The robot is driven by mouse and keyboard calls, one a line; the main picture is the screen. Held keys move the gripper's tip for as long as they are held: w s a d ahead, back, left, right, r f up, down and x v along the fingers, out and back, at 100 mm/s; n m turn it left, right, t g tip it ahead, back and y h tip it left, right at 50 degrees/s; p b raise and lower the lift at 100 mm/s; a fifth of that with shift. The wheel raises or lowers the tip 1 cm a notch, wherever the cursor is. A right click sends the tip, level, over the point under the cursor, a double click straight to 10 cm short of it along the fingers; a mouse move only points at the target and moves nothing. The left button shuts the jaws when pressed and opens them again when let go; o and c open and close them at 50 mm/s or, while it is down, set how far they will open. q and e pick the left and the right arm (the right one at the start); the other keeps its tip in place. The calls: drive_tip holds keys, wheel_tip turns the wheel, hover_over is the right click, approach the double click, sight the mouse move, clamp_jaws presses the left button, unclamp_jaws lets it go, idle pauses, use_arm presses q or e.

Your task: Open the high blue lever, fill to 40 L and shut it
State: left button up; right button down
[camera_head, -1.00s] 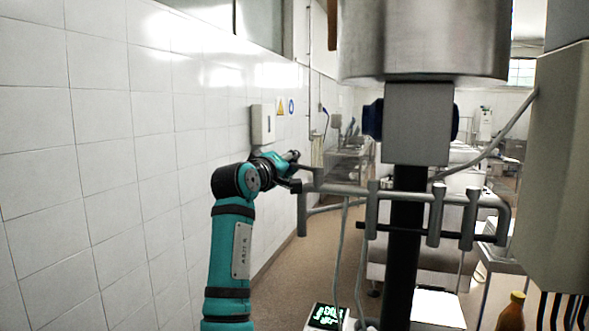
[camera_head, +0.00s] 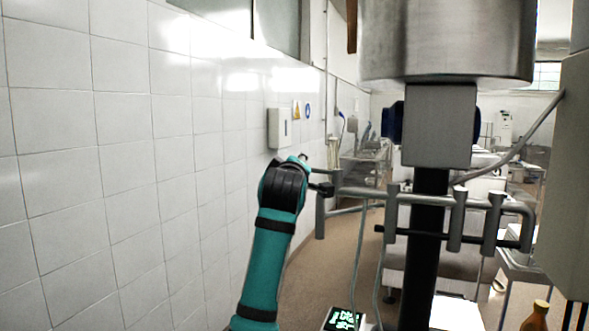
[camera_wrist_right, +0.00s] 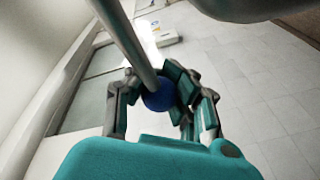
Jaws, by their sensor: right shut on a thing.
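My right gripper (camera_wrist_right: 155,95) is shut on a dark blue ball knob (camera_wrist_right: 159,96) in the right wrist view. The knob sits on the end of a grey lever rod (camera_wrist_right: 127,38) that runs up to the left. In the head view, one teal arm of mine rises left of centre to the end of a grey pipe frame (camera_head: 378,192); its wrist hides most of the hand, and the knob is not visible there. A dark display with green characters (camera_head: 342,319) stands low at the centre; its reading is not legible. My left gripper is not in view.
A steel tank (camera_head: 445,40) hangs above a grey box (camera_head: 438,125) with dark blue side parts on a black column. A white tiled wall (camera_head: 120,160) runs along the left. A large pale cabinet (camera_head: 572,180) is close on the right. A brown bottle (camera_head: 537,317) stands lower right.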

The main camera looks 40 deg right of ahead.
drive_tip(key=shift+s+d+r, duration=0.1)
drive_tip(key=shift+s+d, duration=0.05)
drive_tip(key=shift+d, duration=0.05)
drive_tip(key=c, duration=0.9)
unclamp_jaws()
drive_tip(key=shift+s+d+r, duration=0.1)
drive_tip(key=shift+s, duration=0.3)
drive_tip(key=shift+w, duration=0.15)
drive_tip(key=shift+w, duration=0.1)
drive_tip(key=shift+a, duration=0.25)
drive_tip(key=v, duration=1.2)
